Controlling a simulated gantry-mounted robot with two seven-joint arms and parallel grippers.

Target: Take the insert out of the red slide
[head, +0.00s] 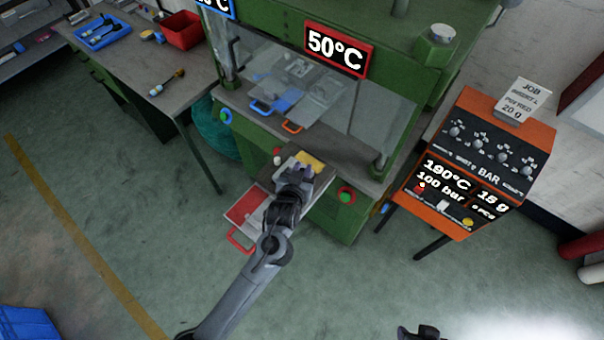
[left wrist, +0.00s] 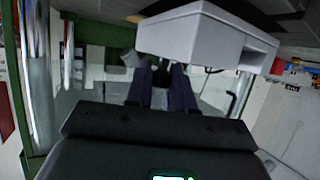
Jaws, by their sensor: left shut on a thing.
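The red slide (head: 245,204) sticks out low at the front of the green press, with its red handle (head: 240,240) towards the floor. My left gripper (head: 296,164) is over the front ledge of the press, up and to the right of the slide. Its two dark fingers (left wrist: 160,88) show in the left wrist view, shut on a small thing. That thing is mostly hidden, so I cannot tell whether it is the insert. No insert shows clearly in the slide, which my arm partly covers. Dark parts of my right gripper (head: 418,332) show at the bottom edge.
A yellow pad (head: 310,162) lies beside the left gripper. Blue (head: 260,106) and orange (head: 292,127) handles are behind the clear guard. The orange shot console (head: 480,160) stands at right. A workbench (head: 140,60) with a red bin (head: 181,30) is at left.

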